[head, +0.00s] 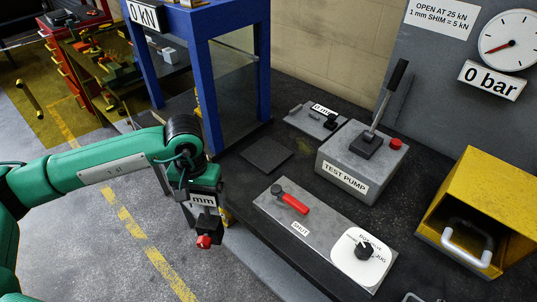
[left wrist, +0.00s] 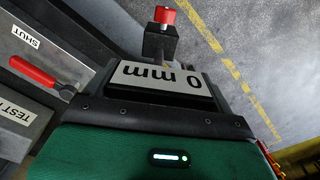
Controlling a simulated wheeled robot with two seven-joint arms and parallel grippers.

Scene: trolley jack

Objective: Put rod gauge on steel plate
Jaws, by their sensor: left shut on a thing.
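My left gripper (head: 202,192) points down in front of the bench's left edge, over the floor. It is shut on the rod gauge, a dark block with a white "0 mm" label (head: 201,199) and a red tip at its lower end. The gauge also shows close up in the left wrist view (left wrist: 160,77), its label upside down; the fingertips are hidden there. A flat, dark square plate (head: 265,155), which looks like the steel plate, lies bare on the bench, right of and beyond the gripper. The gauge is apart from it. My right gripper is not in view.
A grey test pump (head: 360,165) with an upright lever stands right of the plate. A valve block (head: 320,232) with a red handle lies nearer. A blue press frame (head: 262,85) rises behind the plate. A small labelled grey fixture (head: 300,122) lies beyond. A yellow box (head: 490,200) stands right.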

